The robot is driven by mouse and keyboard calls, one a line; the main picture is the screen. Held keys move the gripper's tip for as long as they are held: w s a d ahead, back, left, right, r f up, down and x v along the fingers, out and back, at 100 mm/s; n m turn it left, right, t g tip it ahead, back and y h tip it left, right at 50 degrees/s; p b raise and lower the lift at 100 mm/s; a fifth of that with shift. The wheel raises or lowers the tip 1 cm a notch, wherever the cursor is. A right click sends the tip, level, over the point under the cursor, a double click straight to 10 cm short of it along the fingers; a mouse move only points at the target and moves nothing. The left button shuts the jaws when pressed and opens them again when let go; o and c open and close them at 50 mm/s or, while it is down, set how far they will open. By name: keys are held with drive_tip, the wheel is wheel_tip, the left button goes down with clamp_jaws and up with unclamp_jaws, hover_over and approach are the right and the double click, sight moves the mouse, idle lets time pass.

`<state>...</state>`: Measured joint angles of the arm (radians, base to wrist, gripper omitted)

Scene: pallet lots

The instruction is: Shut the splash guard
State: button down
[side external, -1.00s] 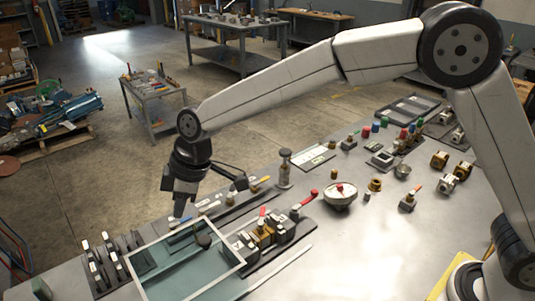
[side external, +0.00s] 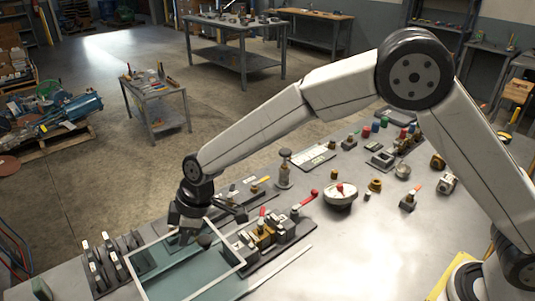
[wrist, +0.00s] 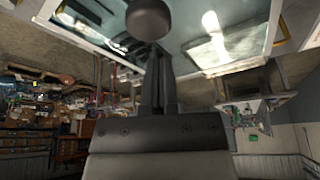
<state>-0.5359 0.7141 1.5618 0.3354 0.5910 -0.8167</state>
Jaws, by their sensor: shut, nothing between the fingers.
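The splash guard appears to be the pale-rimmed frame with teal inside (side external: 134,262) at the front left of the bench. I cannot tell its exact angle. A dark round knob (side external: 205,241) stands at it; a dark round knob also shows close up in the wrist view (wrist: 148,19). My gripper (side external: 184,241) is shut and empty, pointing down at the far part of the frame, just left of the knob. Its fingers (wrist: 157,50) show in the wrist view just below the knob. Whether they touch anything is unclear.
A row of dark upright levers (side external: 108,263) stands left of the frame. A brass valve block with a red lever (side external: 265,232) stands close on the right. A steel post (side external: 285,170) and a white dial (side external: 341,195) are farther right.

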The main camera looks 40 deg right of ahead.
drive_tip(key=shift+s+d+f, duration=0.15)
drive_tip(key=shift+s+d, duration=0.25)
drive_tip(key=shift+d, duration=0.3)
drive_tip(key=d, duration=2)
drive_tip(key=shift+d, duration=0.4)
wheel_tip(320, 180, up, 10)
drive_tip(key=shift+w+a, duration=0.15)
drive_tip(key=shift+a, duration=0.1)
drive_tip(key=shift+d, duration=0.1)
